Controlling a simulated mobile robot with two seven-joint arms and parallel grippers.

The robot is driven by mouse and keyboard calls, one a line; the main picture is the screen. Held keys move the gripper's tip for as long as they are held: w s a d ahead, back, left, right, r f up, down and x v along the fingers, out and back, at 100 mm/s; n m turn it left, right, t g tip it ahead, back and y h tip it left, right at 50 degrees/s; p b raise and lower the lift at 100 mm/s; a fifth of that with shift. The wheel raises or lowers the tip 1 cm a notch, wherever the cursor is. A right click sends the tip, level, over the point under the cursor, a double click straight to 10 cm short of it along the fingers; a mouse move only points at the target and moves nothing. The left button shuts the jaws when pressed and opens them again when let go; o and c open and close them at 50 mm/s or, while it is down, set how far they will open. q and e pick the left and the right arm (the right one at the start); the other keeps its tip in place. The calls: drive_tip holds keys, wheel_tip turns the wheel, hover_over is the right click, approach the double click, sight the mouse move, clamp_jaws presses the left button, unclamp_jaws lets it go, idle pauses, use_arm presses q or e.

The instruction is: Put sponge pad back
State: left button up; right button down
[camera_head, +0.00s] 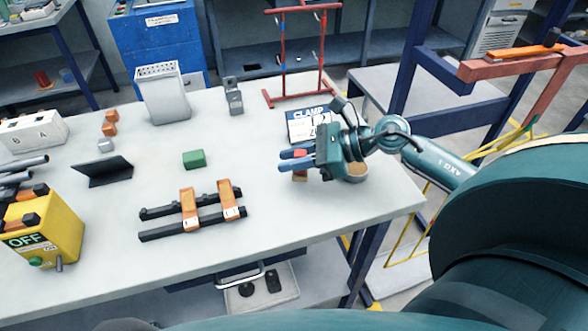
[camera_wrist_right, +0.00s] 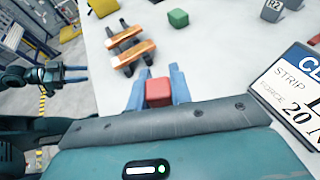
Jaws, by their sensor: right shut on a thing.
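My right gripper (camera_head: 297,162) is shut on a small block with a red top, which I take to be the sponge pad (camera_head: 300,176). In the right wrist view the red pad (camera_wrist_right: 159,92) sits between the two fingertips. My left gripper (camera_wrist_right: 76,73) shows small at the left of the wrist view, off the table, fingers apart and empty.
Orange-and-black clamps (camera_head: 190,212), a green block (camera_head: 194,159) and a yellow OFF box (camera_head: 62,225) lie further left. A red stand (camera_head: 322,60) is behind.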

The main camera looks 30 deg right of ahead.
use_arm(q)
drive_tip(key=shift+r, duration=0.1)
use_arm(e)
drive_tip(key=shift+f, duration=1.65)
drive_tip(key=shift+f, duration=0.2)
drive_tip(key=c, duration=1.3)
unclamp_jaws()
use_arm(q)
drive_tip(key=shift+w+r, duration=0.15)
drive_tip(key=shift+r, duration=0.05)
use_arm(e)
drive_tip(key=shift+o, duration=0.2)
drive_tip(key=shift+r, duration=0.15)
drive_tip(key=b+v, duration=0.1)
drive_tip(key=v, duration=0.4)
drive_tip(key=b+v, duration=0.1)
drive_tip(key=v, duration=0.6)
drive_tip(key=shift+r, duration=0.1)
use_arm(q)
drive_tip(key=shift+d+f, duration=0.25)
drive_tip(key=shift+d, duration=0.1)
